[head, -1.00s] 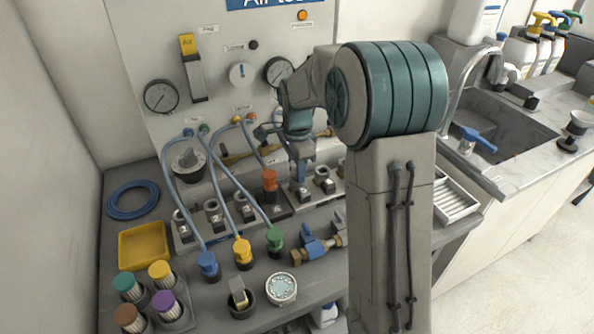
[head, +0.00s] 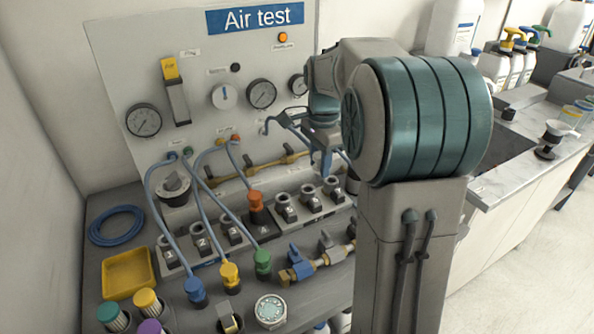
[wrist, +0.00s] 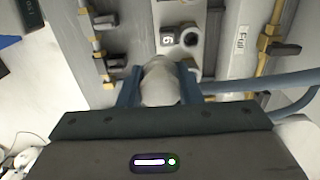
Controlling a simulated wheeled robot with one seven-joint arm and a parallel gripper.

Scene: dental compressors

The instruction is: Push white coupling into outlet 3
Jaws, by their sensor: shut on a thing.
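My gripper (head: 322,168) is above the right end of the outlet row in the head view. In the wrist view my gripper (wrist: 158,88) is shut on the white coupling (wrist: 160,82), with one blue finger on each side of it. The coupling cannot be made out in the head view. Outlet 3 (head: 229,224) is an empty grey socket left of the orange coupling, well to the left of my gripper. In the wrist view, another empty outlet (wrist: 190,38) lies just beyond the held coupling, apart from it.
An orange coupling (head: 256,202) sits in the row. Blue (head: 195,290), yellow (head: 230,275) and green (head: 263,262) couplings with hoses stand in front. Blue-handled valve (head: 298,262) lies front right. A yellow tray (head: 128,272) is at left. Gauges line the panel (head: 205,65).

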